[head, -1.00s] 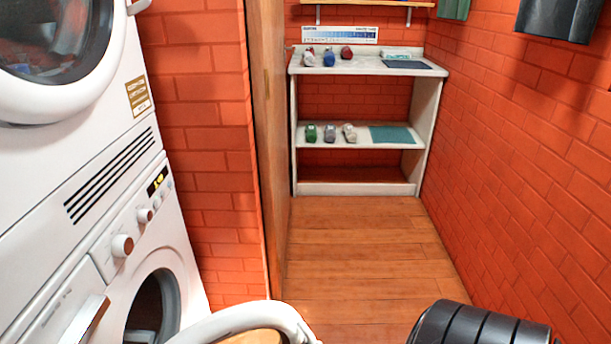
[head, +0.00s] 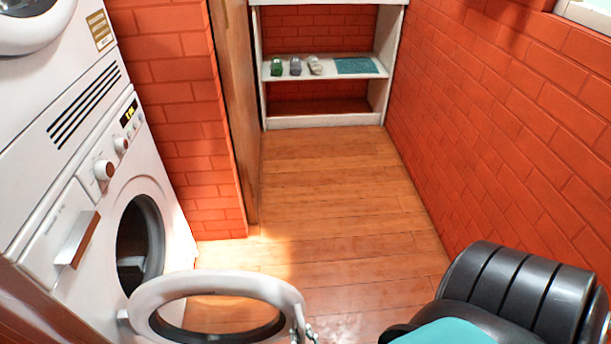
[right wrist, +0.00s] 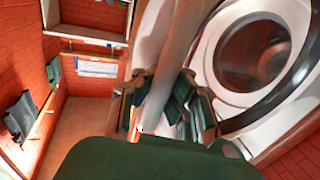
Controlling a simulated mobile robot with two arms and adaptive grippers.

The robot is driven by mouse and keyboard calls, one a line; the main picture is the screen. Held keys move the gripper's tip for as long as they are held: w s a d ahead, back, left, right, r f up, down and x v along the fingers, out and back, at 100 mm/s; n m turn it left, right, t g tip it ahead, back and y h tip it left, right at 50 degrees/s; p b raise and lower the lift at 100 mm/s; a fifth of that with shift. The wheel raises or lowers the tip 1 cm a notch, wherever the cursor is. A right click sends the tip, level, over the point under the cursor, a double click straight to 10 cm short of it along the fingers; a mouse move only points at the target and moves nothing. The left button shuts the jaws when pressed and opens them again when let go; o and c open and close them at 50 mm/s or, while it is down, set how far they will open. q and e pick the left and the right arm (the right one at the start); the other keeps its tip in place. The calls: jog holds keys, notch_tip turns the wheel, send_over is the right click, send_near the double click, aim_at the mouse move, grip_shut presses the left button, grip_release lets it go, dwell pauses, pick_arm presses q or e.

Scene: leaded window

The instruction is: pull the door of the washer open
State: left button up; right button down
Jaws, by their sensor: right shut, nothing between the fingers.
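The washer (head: 150,225) is the lower white machine at the left in the head view. Its round door (head: 215,285), a white ring with a dark inner rim, stands swung out from the opening (head: 138,245), which shows dark inside. My right gripper (head: 306,335) shows only as a small metallic bit at the door's right rim, at the bottom edge. In the right wrist view its fingers (right wrist: 166,105) lie around a pale bar that runs up between them; I cannot tell whether they touch it. The gripper is shut and empty. My left gripper is not in view.
A second white machine (head: 60,90) stands on top of the washer. A brick wall and a wooden panel (head: 235,110) stand beyond it. A white shelf (head: 325,68) with small items is at the back. The wooden floor (head: 340,200) between is clear.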

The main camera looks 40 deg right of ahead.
jog(key=shift+s+d, duration=0.25)
jog(key=shift+d, duration=0.15)
jog(key=c, duration=2)
grip_release()
jog(key=o, duration=0.8)
jog(key=shift+a, duration=0.1)
